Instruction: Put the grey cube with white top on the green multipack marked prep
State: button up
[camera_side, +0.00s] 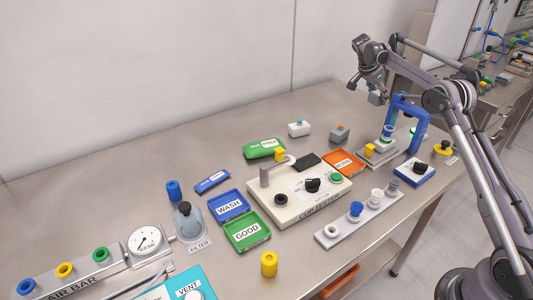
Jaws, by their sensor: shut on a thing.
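My gripper (369,90) is raised above the back right of the table. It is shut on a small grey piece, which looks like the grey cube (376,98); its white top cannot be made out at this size. The green multipack (264,149) lies flat on the table behind the cream machine, well to the left of my gripper and lower. It bears a white label whose word is too small to read surely.
A white block with a teal top (299,129) and a grey block with an orange top (340,134) stand between gripper and multipack. A blue arch (408,108) stands below right of my gripper. The cream machine (299,188) fills the middle. The table's back left is clear.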

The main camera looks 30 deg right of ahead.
jog(key=w+a+r+n+t, duration=0.1)
jog(key=w+a+r, duration=0.1)
jog(key=a, duration=0.6)
jog(key=w+a+r+n+t, duration=0.1)
jog(key=w+a+r+n, duration=0.1)
jog(key=a, duration=0.5)
jog(key=n+t, duration=0.2)
jog(key=n, duration=0.2)
send_over(268, 141)
jog(key=s+a, duration=0.1)
notch_tip(268, 141, down, 5)
jog(key=shift+w+a+f, duration=0.15)
jog(key=shift+a+f, duration=0.15)
jog(key=shift+a, duration=0.2)
jog(key=shift+f, duration=2)
jog(key=shift+f, duration=0.1)
jog(key=o, duration=1.2)
jog(key=shift+c, duration=0.2)
